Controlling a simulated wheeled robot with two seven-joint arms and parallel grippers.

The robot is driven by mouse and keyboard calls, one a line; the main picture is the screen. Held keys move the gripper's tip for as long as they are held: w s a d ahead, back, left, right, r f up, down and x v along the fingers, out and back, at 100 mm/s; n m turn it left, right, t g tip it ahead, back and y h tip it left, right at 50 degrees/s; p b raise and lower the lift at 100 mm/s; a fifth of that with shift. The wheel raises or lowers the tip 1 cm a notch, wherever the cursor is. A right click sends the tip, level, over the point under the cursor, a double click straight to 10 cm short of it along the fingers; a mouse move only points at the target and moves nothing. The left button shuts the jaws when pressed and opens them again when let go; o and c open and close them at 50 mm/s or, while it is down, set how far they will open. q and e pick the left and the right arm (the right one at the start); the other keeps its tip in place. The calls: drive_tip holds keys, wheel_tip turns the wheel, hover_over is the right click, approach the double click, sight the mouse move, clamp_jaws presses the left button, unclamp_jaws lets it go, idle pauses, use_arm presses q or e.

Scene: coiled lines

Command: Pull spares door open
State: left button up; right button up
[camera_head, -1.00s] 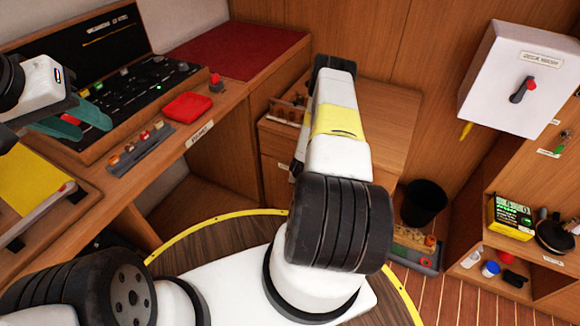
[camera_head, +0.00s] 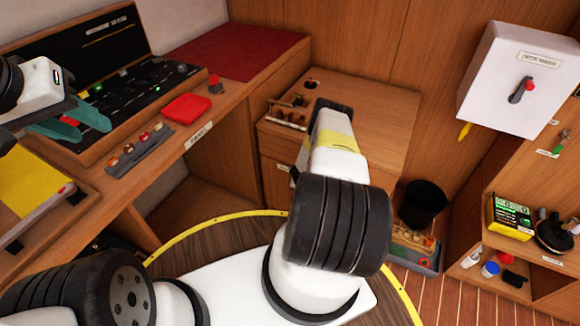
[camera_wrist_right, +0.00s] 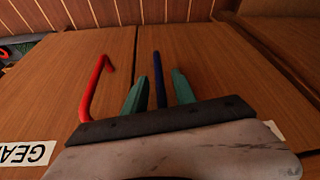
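In the right wrist view, two wooden door panels stand side by side with a seam between them. A blue bar handle (camera_wrist_right: 158,82) is on the right panel (camera_wrist_right: 215,62), and a red handle (camera_wrist_right: 94,90) is on the left panel (camera_wrist_right: 55,70). My right gripper (camera_wrist_right: 159,88) has its green fingers on either side of the blue handle, with small gaps visible. No label reading "spares" is legible; a white label (camera_wrist_right: 274,130) is mostly hidden behind the gripper.
A label (camera_wrist_right: 28,154) beginning "GEA" is on the left panel. A wooden cabinet (camera_head: 385,105) stands behind my right arm. A black bin (camera_head: 424,203) and a parts tray (camera_head: 414,250) are on the floor to its right. A white switch box (camera_head: 515,75) hangs at upper right.

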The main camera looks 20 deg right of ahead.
drive_tip(key=shift+c, duration=0.4)
clamp_jaws()
idle(0.9)
